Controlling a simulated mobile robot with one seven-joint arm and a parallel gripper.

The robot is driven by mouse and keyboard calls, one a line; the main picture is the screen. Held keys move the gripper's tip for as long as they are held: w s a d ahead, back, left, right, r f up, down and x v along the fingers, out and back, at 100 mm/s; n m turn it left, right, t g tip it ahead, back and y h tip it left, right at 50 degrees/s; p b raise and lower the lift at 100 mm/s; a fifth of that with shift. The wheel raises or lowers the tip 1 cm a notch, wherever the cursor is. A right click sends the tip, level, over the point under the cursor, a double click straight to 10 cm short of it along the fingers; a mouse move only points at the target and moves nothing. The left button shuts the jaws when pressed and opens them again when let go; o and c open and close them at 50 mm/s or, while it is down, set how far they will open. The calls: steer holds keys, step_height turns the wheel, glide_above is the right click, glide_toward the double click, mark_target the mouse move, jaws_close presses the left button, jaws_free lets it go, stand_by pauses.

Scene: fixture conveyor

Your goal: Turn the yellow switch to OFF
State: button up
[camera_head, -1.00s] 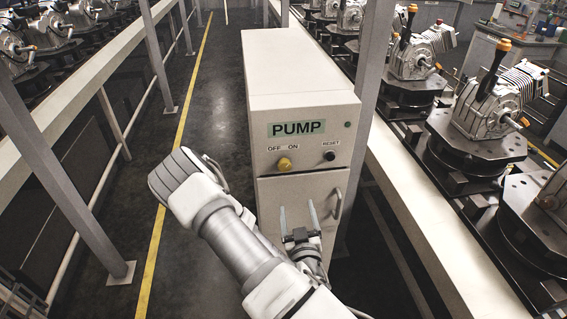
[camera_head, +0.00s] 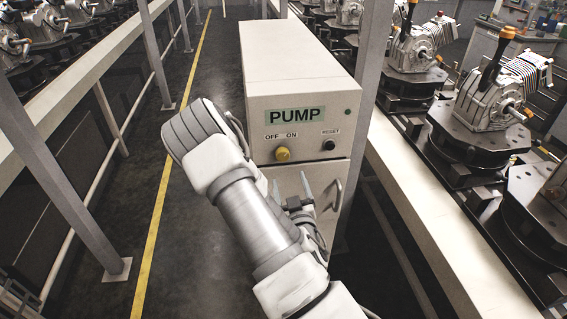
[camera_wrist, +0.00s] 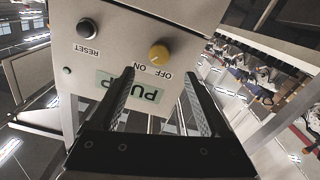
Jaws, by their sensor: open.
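The yellow switch (camera_head: 283,154) is a round knob on the front panel of the cream pump cabinet (camera_head: 300,62), below the OFF and ON labels. In the wrist view the panel appears upside down, and the yellow switch (camera_wrist: 159,55) shows just beyond the fingertips, between their lines. Which label the knob points to is too small to tell for sure. My gripper (camera_head: 291,183) is open and empty, in front of the cabinet and a little below the switch. It also shows in the wrist view (camera_wrist: 158,82), with both fingers apart and not touching the knob.
A black RESET button (camera_head: 328,145) sits right of the switch, with a small green light (camera_head: 347,112) above it. The cabinet's lower door has a handle (camera_head: 338,194). A grey post and a conveyor (camera_head: 425,205) with machine units stand close on the right. The left floor is open.

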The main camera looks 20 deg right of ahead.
mark_target(283, 158)
steer(key=shift+w+d+f+b, duration=0.15)
steer(key=shift+w+b, duration=0.75)
steer(key=shift+b, duration=1.85)
steer(key=b, duration=0.4)
steer(key=shift+w+d+f, duration=0.15)
steer(key=shift+w+d, duration=0.05)
steer(key=shift+w, duration=0.05)
steer(key=x, duration=0.8)
steer(key=shift+w+d, duration=0.15)
steer(key=shift+w, duration=0.2)
jaws_close()
